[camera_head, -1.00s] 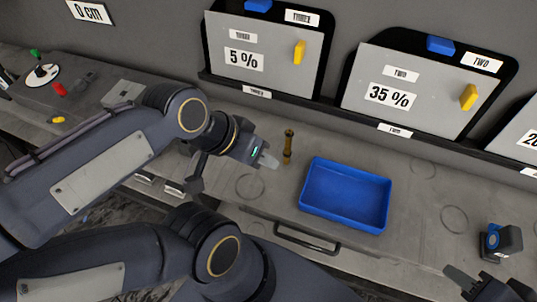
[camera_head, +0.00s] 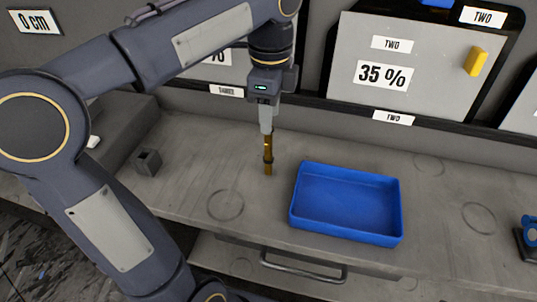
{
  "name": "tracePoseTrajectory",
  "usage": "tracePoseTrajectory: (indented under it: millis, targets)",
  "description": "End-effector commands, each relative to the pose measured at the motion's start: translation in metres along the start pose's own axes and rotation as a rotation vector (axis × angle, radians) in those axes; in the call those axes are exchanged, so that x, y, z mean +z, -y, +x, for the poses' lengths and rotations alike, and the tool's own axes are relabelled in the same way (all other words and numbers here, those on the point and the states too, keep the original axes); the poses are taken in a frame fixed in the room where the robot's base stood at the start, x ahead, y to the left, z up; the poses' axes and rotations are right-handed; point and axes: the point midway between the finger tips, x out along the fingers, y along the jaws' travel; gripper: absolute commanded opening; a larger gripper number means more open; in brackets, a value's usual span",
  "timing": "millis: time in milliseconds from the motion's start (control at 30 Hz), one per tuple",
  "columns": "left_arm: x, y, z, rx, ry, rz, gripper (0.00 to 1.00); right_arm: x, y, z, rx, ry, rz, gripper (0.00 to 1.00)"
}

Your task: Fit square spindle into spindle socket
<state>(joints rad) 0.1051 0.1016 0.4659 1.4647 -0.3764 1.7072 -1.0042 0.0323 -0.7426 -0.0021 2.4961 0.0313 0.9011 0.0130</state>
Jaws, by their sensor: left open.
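A slim brown-gold spindle (camera_head: 268,158) stands upright on the grey counter, left of the blue tray. My left gripper (camera_head: 267,130) points straight down over it, with its fingertips at the spindle's top end. The jaws are open, and I cannot tell whether they touch the spindle. A small dark square block with an opening in its top (camera_head: 147,161), which looks like the socket, sits on the counter to the left, beside my arm. My right gripper is out of view.
An empty blue tray (camera_head: 347,234) stands close to the spindle's right. Tilted panels, one marked 35 % (camera_head: 410,65), line the back wall. A drawer handle (camera_head: 303,273) juts from the front. A blue and dark device (camera_head: 527,240) is at the right edge.

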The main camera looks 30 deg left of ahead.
Motion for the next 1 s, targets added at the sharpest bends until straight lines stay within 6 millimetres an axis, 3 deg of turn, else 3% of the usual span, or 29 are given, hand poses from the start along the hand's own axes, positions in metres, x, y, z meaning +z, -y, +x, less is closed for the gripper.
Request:
tracePoseTrajectory:
  millis: [100, 233, 567, 867, 1000]
  targets:
    - [0.002, -0.002, 0.022, 0.002, 0.001, -0.001, 0.41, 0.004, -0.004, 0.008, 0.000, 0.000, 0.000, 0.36]
    - [0.002, -0.002, 0.038, 0.000, -0.001, -0.001, 0.41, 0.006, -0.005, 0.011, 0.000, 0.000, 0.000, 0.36]
    - [0.002, -0.002, 0.044, -0.001, -0.002, -0.002, 0.41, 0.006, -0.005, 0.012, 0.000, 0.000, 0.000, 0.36]
    - [0.002, -0.002, 0.043, -0.001, -0.002, -0.002, 0.02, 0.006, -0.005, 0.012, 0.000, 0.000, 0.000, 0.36]
    - [0.002, -0.002, 0.043, -0.001, -0.002, -0.002, 0.00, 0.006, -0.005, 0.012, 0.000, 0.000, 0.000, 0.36]
